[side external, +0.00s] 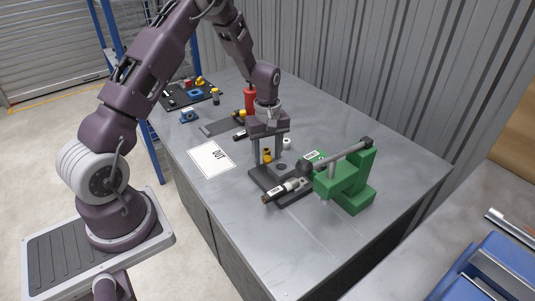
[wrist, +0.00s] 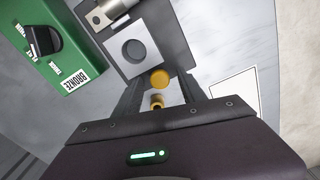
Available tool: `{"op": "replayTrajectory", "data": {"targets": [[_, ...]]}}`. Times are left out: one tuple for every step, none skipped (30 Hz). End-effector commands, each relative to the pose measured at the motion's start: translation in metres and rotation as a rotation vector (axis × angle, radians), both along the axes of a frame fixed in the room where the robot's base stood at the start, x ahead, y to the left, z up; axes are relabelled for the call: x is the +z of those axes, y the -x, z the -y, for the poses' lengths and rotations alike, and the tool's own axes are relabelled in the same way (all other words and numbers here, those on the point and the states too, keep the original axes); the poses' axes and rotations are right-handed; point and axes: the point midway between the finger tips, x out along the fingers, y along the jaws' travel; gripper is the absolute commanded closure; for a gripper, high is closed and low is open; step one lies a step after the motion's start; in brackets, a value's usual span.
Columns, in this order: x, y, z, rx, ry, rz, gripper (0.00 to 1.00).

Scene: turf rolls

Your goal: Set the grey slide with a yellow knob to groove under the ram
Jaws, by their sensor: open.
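The grey slide (wrist: 118,42) lies on a dark base plate at the foot of the green press, with a dark round spot on its top. Its yellow knob (wrist: 160,78) is at the near end and also shows in the side view (side external: 267,153). My gripper (side external: 267,160) points down at the slide, open, with one finger on each side of the knob; I cannot tell whether they touch it. A silver cylinder (wrist: 111,10), which may be the ram, shows beyond the slide. I cannot make out the groove.
The green press (side external: 347,182) with its long lever (side external: 348,150) stands right of my gripper. A white OUT sheet (side external: 212,159) lies to the left. A red bottle (side external: 250,97) and a black tray (side external: 172,100) of small parts stand farther back. The bench's front right is clear.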

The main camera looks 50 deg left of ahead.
Motion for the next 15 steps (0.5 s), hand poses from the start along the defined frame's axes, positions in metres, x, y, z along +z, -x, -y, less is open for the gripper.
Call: {"op": "replayTrajectory", "data": {"targets": [[-0.0002, 0.0, 0.0001, 0.0, 0.0, 0.0, 0.52], [0.0, 0.0, 0.0001, 0.0, 0.0, 0.0, 0.52], [0.0001, 0.0, 0.0001, 0.0, 0.0, 0.0, 0.52], [0.0001, 0.0, 0.0001, -0.001, 0.0, 0.0, 0.52], [0.0002, 0.0001, 0.0002, -0.001, 0.0, 0.0, 0.54], [0.0002, 0.0001, 0.0002, -0.001, 0.0, 0.0, 0.62], [0.0003, 0.0001, 0.0002, -0.001, 0.0, 0.0, 0.68], [0.0003, 0.0001, 0.0002, -0.001, 0.0, 0.0, 0.73], [0.0003, 0.0001, 0.0002, -0.001, 0.0, 0.0, 0.81], [0.0004, 0.0001, 0.0002, -0.001, 0.0, 0.0, 0.87], [0.0004, 0.0001, 0.0002, -0.001, 0.0, 0.0, 0.93], [0.0004, 0.0001, 0.0002, -0.001, 0.0, 0.0, 1.0], [0.0005, 0.0001, 0.0002, -0.001, 0.0, 0.0, 1.0], [0.0005, 0.0001, 0.0002, -0.001, 0.0, 0.0, 1.0], [0.0005, 0.0002, 0.0003, -0.001, 0.0, 0.0, 1.0]]}}
